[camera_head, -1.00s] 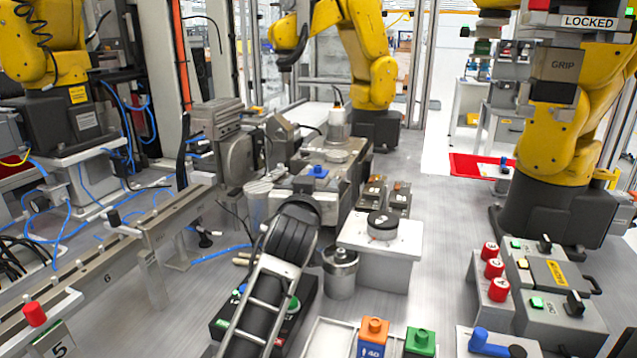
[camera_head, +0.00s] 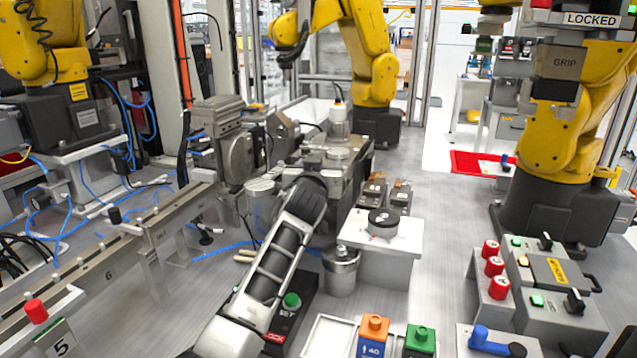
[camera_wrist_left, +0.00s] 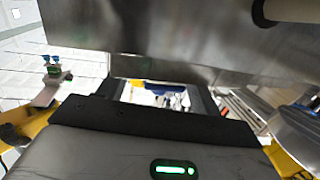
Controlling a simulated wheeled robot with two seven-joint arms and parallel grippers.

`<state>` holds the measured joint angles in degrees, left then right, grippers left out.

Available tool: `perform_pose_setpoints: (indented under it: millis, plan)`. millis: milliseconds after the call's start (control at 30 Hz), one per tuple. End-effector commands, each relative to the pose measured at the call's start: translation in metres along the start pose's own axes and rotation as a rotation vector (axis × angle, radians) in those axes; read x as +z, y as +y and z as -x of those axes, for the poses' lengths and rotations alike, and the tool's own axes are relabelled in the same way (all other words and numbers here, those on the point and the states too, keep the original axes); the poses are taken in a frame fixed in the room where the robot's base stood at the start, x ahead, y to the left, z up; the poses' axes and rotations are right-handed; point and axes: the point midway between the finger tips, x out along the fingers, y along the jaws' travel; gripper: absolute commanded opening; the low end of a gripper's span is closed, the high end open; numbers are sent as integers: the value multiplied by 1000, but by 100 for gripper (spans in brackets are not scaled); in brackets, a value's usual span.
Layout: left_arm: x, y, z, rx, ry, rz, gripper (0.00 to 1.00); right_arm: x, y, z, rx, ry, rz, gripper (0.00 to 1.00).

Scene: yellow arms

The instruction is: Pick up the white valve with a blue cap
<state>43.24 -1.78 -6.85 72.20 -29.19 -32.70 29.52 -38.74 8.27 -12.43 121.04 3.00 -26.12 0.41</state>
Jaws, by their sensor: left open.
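My left arm reaches from the bottom middle of the head view toward the metal fixture (camera_head: 345,175). My left gripper (camera_head: 312,186) is at the fixture, open; its fingertips are hidden behind its own dark wrist. The white valve with a blue cap is hidden in the head view now, behind my wrist. In the left wrist view, a small blue shape (camera_wrist_left: 163,89) with white around it shows beyond the dark bar of my gripper (camera_wrist_left: 155,115); it may be the valve's cap, but I cannot tell. My right gripper is not in view.
A white stand with a round dark-topped part (camera_head: 383,222) and a metal canister (camera_head: 341,270) are close right of my arm. Orange (camera_head: 373,328) and green (camera_head: 420,338) blocks are at the front. A grey rail (camera_head: 150,230) runs on the left.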

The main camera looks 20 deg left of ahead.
Motion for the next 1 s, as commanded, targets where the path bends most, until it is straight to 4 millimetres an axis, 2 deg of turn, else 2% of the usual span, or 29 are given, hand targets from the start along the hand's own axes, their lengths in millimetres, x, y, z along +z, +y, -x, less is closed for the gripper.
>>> perform_pose_setpoints:
  millis: [67,200,233,267,667,967,1000]
  plan:
    - [0,0,0,0,0,0,62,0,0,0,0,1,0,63]
    - [0,0,0,0,0,0,23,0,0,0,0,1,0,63]
    - [0,0,0,0,0,-1,15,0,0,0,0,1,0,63]
    - [0,0,0,0,0,-1,12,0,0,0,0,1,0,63]
    - [-6,0,1,0,1,-1,12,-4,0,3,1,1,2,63]
    - [-47,3,5,3,8,2,12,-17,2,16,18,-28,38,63]
    - [-53,6,7,5,8,2,8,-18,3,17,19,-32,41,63]
